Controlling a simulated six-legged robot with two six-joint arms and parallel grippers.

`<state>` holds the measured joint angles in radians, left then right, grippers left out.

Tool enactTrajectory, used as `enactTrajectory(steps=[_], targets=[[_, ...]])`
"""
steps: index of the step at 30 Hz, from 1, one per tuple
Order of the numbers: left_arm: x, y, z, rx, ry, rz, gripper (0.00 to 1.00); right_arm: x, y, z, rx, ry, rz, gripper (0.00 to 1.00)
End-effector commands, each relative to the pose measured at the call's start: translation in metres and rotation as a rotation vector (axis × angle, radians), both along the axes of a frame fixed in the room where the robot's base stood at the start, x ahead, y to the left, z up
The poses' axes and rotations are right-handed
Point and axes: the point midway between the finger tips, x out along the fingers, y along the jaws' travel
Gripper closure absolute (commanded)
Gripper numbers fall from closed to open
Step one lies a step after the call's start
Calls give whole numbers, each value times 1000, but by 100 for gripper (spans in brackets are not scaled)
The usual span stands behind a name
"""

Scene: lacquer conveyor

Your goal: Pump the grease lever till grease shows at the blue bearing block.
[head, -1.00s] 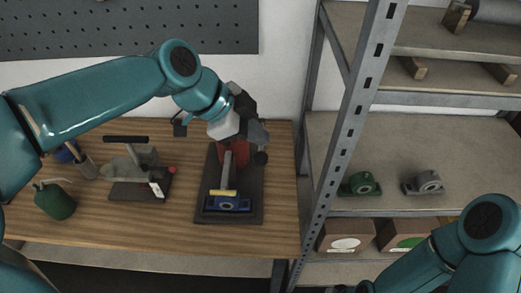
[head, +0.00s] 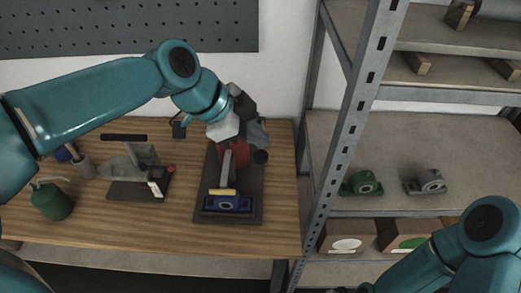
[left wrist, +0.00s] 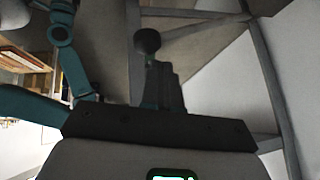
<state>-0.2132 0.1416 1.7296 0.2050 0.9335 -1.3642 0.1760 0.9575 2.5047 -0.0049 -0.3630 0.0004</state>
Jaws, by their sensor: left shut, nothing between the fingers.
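The blue bearing block (head: 228,204) sits at the front of a dark base plate (head: 245,217) on the wooden bench. A yellow strip (head: 222,192) lies along its top; I cannot tell whether it is grease. A red pump body (head: 238,153) stands behind, with a grey bar (head: 226,170) sloping to the block. A black knob (head: 261,157), seemingly the lever's end, is beside the pump; a black ball also shows in the left wrist view (left wrist: 148,40). My left gripper (head: 256,138) is shut and empty close by the knob; contact is unclear. My right gripper is out of view.
Left on the bench are a hand-levered tool (head: 135,172) and a green oil can (head: 52,201). A metal shelf post (head: 350,130) stands right of the bench. Green (head: 361,184) and grey (head: 427,182) bearing blocks sit on the shelf, boxes (head: 347,236) below.

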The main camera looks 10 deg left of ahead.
Motion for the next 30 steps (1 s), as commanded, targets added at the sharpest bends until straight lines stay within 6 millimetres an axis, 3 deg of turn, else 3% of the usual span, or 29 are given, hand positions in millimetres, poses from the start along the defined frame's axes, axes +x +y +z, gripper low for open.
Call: enactTrajectory(steps=[30], targets=[[-3, -1, -8, 0, 1, -1, 100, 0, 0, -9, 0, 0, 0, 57]])
